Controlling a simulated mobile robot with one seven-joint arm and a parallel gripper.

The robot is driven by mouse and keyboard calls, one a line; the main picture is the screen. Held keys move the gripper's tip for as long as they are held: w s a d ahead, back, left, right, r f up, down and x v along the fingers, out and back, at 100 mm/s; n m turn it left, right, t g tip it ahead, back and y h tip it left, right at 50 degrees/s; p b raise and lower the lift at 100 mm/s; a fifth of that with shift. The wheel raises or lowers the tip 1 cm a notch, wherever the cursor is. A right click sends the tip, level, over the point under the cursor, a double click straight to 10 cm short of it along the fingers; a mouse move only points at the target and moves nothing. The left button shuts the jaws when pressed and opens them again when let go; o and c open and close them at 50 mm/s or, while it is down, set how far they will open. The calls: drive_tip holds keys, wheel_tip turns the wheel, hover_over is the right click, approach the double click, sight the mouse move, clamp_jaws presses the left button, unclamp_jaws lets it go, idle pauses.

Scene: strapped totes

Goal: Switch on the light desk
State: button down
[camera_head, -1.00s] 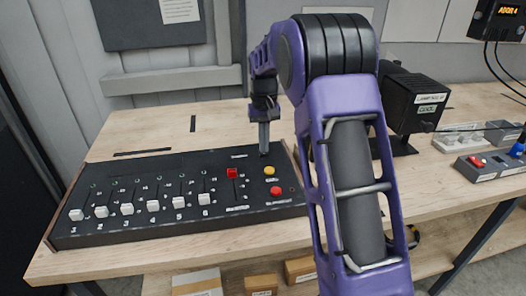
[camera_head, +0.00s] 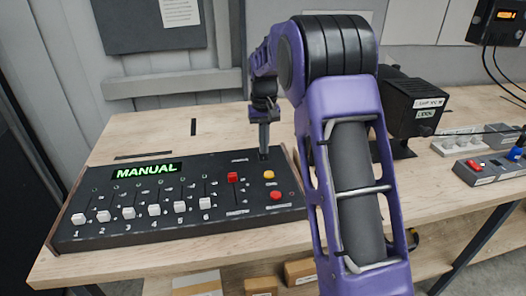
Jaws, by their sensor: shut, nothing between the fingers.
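The light desk (camera_head: 120,230) is a black console with wooden ends on the wooden table. Its display (camera_head: 147,171) is lit and reads MANUAL in green. A row of white faders (camera_head: 129,213) sits low on its face, and a red fader (camera_head: 232,177) stands right of them. A yellow button (camera_head: 269,175) and a red button (camera_head: 275,195) are at the right. My gripper (camera_head: 264,156) is shut and empty, pointing down at the desk's upper right corner. Its tips touch or nearly touch the panel there; whatever lies under them is hidden.
A black lamp (camera_head: 417,105) stands right of my arm, partly hidden by it. A white power strip (camera_head: 462,140) and a grey box with red and blue controls (camera_head: 485,168) lie at the right. Cardboard boxes (camera_head: 300,271) sit below the table.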

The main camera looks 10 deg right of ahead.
sight(264, 158)
drive_tip(key=shift+r+p, duration=1.15)
drive_tip(key=shift+r, duration=1.4)
